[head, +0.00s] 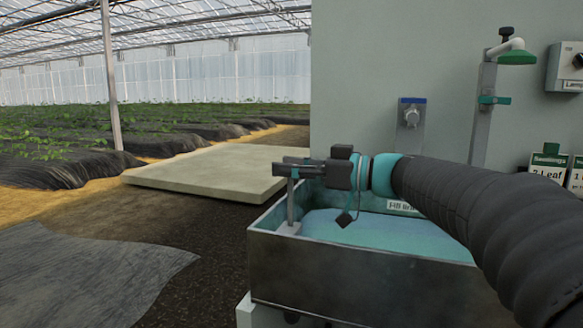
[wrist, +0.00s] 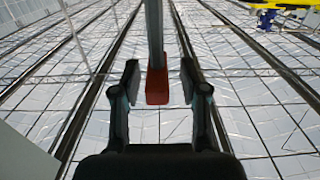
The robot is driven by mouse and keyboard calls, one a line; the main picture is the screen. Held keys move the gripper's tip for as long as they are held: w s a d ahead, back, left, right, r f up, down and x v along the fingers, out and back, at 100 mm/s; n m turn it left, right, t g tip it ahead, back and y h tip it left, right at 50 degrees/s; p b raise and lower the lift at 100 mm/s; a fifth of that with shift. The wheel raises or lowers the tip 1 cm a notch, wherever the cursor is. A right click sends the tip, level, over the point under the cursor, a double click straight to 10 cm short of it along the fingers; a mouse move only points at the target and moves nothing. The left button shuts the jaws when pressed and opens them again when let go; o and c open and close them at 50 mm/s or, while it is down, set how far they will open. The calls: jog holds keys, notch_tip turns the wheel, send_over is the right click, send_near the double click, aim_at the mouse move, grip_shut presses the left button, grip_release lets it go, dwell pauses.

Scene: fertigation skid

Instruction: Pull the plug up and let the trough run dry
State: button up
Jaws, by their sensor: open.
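The trough (head: 350,272) is a dark metal-sided tank at the lower right of the head view, with blue-green water (head: 385,230) in it. A thin grey upright stem (head: 291,200) rises from a pale block (head: 286,229) at its left end; it looks like the plug's stem, and its lower end is hidden. My gripper (head: 290,167) lies level at the stem's top. In the wrist view my gripper (wrist: 158,85) is open, with a red-ended grey bar (wrist: 157,87) between the fingers, with a visible gap on both sides. I cannot tell whether this bar is the stem.
Green-labelled packs (head: 549,162) stand at right. A pale slab (head: 210,175) lies on the floor at left, with crop rows beyond.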

jog(key=v, duration=1.2)
jog(key=shift+s, duration=0.1)
jog(key=s+a+f+m+h, duration=0.4)
jog(key=s+f+m+h, duration=0.35)
jog(key=s, duration=0.55)
jog(key=s+d+f+m+h, duration=0.2)
jog(key=s+d+f+h, duration=0.1)
jog(key=f, duration=0.4)
jog(key=s+d+f+m+h, duration=0.3)
jog(key=d+f, duration=0.3)
jog(key=f, duration=0.1)
jog(key=s+d+f+m+t+h, duration=0.1)
jog(key=s+d+f+m+h, duration=0.1)
jog(key=s+d+f+h, duration=0.2)
notch_tip(320, 180, down, 4)
jog(key=shift+d+r, duration=0.2)
jog(key=shift+d, duration=0.2)
jog(key=shift+s+m, duration=0.1)
jog(key=shift+m, duration=0.15)
dwell(2.7)
